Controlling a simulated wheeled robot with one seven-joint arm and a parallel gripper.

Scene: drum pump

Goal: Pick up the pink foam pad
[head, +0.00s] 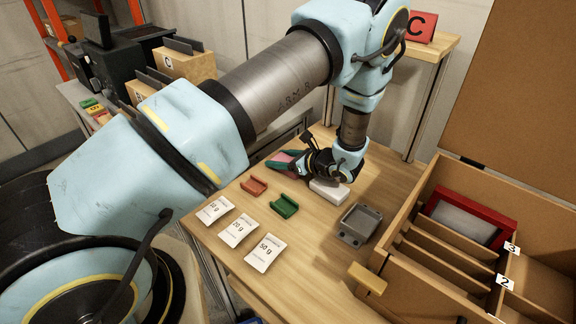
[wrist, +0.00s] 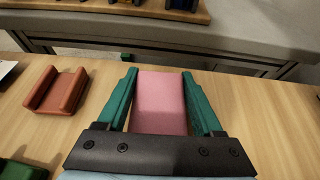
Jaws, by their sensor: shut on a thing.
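The pink foam pad (wrist: 160,103) is a soft pink block. In the wrist view it sits between the two green fingers of my gripper (wrist: 160,95), which are shut on its sides. In the head view the pad (head: 284,158) shows as a small pink patch between the green fingers of my gripper (head: 284,162), near the back edge of the wooden table. Part of the pad is hidden by my gripper there. I cannot tell whether the pad touches the table or is a little above it.
Nearby on the table are a red-brown holder (head: 254,187), a green holder (head: 284,206), a white block (head: 329,191), a grey metal box (head: 359,225) and several labelled packets (head: 264,252). A wooden crate with dividers (head: 440,252) stands at the right.

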